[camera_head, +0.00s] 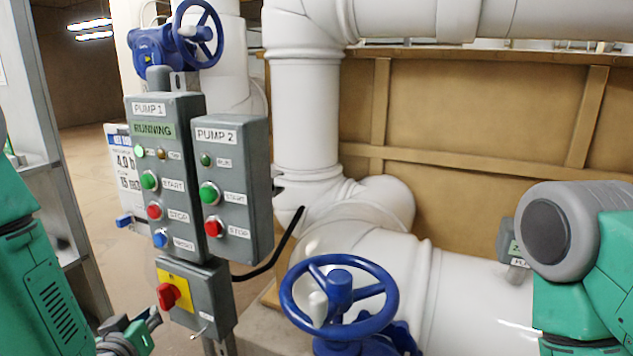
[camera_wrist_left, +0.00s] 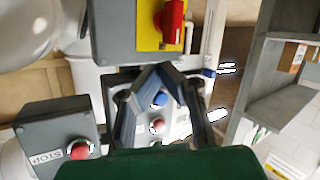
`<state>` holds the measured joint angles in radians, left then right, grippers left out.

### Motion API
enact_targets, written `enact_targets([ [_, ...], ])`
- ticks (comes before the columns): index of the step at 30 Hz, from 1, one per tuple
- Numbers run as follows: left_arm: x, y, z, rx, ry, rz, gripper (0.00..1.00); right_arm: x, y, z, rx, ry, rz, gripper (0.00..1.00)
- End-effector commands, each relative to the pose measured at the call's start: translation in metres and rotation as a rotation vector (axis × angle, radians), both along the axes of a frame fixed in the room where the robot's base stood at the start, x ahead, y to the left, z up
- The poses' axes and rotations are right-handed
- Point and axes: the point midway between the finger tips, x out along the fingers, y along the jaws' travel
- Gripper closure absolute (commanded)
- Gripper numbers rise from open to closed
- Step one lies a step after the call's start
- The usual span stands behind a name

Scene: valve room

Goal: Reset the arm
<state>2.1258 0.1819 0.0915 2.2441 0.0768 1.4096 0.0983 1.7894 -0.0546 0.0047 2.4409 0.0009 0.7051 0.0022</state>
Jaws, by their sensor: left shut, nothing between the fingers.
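My left arm enters at the left of the head view. Its gripper (camera_head: 152,319) is low at the left, beside the lower switch box and apart from it as far as I can tell. In the left wrist view the two fingers (camera_wrist_left: 160,72) meet at their tips, shut and empty. The pump 1 box (camera_head: 168,180) and pump 2 box (camera_head: 233,185) are above the gripper. The red rotary switch (camera_head: 169,294) on its yellow plate also shows at the top of the wrist view (camera_wrist_left: 173,22). My right arm shows at the right edge; its gripper is out of view.
A blue handwheel (camera_head: 339,297) stands at bottom centre, before thick white pipes (camera_head: 305,120). Another blue valve (camera_head: 178,40) is above the pump boxes. A black cable (camera_head: 277,252) curves beside the boxes. Grey shelving (camera_head: 62,190) stands at the left.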

Motion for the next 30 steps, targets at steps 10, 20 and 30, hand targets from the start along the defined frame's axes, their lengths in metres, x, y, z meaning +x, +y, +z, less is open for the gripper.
enact_targets([
  [10,-0.174,-0.038,-0.206,0.084,0.742,-0.239,1.0,0.0,0.0,-0.037,0.0,0.0,0.0,0.6],
  [20,-0.315,-0.039,-0.266,0.131,1.198,-0.376,1.0,0.0,0.0,-0.053,0.0,0.0,0.0,0.6],
  [30,-0.325,-0.038,-0.267,0.133,1.234,-0.385,1.0,0.0,0.0,-0.053,0.0,0.0,0.0,0.6],
])
